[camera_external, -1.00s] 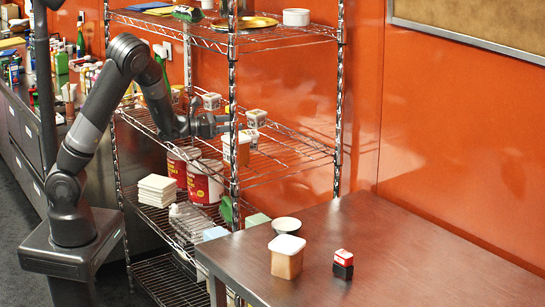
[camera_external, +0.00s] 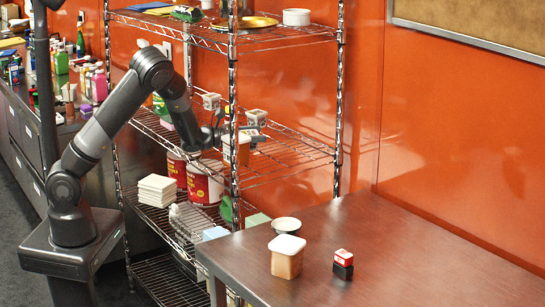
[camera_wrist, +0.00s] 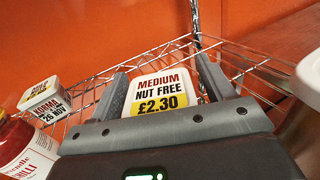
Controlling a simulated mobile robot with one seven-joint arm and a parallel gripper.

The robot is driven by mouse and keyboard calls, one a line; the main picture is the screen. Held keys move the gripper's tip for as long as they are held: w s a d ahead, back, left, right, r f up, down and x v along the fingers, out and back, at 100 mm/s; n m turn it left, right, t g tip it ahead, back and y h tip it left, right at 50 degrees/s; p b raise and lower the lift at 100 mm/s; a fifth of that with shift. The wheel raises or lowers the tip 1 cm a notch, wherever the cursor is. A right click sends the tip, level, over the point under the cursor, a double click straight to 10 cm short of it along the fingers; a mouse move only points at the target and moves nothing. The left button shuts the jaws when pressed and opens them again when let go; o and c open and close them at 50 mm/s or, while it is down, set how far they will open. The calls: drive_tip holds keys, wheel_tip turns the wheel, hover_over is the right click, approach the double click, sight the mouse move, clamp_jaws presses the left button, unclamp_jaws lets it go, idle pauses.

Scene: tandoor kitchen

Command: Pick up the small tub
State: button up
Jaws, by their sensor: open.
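A small tub (camera_wrist: 162,90) with a white lid shows in the wrist view. Its label reads "MEDIUM NUT FREE £2.30". My gripper (camera_wrist: 161,72) is open, with one finger on either side of the tub in this view. Whether the fingers touch it cannot be told. The lower part of the tub between the fingers is hidden.
A rack post (camera_external: 234,75) stands close to my gripper. The table (camera_external: 420,260) is mostly clear.

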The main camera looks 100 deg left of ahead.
drive_tip(key=shift+c, duration=0.5)
drive_tip(key=c, duration=0.9)
drive_tip(key=shift+r, duration=0.2)
